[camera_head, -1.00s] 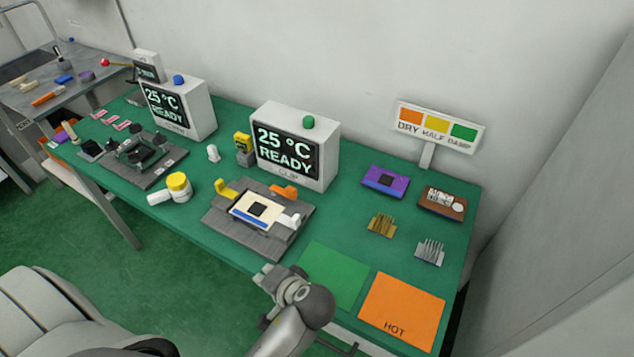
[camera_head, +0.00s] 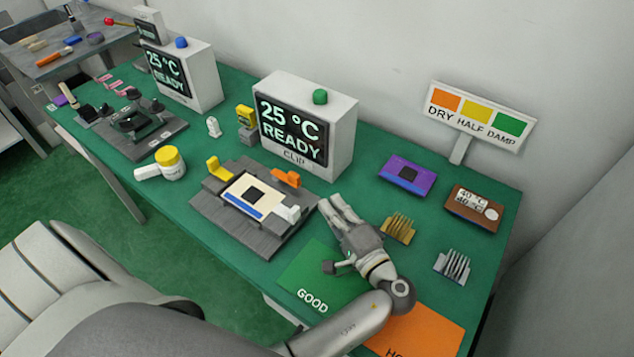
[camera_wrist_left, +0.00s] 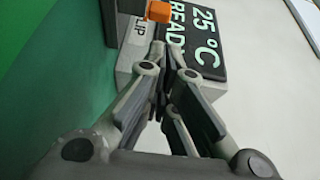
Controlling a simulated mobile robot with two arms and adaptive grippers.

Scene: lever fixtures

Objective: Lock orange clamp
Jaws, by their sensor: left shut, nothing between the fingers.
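The orange clamp (camera_head: 287,178) is a small lever piece at the back edge of a grey fixture (camera_head: 215,212). The fixture holds a cream and blue board (camera_head: 243,199) with a dark square chip. A yellow clamp (camera_head: 218,168) stands at its back left and a white clamp (camera_head: 290,214) at its right. My left gripper (camera_head: 336,203) is shut and empty above the table, just right of the fixture and apart from the orange clamp. In the left wrist view the shut fingertips (camera_wrist_left: 166,48) point toward the orange clamp (camera_wrist_left: 159,11), partly cut off by the top edge. My right gripper is not in view.
A monitor box (camera_head: 305,125) reading 25 °C READY, CLIP stands close behind the fixture. Gold fins (camera_head: 397,228), silver fins (camera_head: 453,265) and a purple board (camera_head: 407,175) lie to the right. A green GOOD mat (camera_head: 312,299) lies in front.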

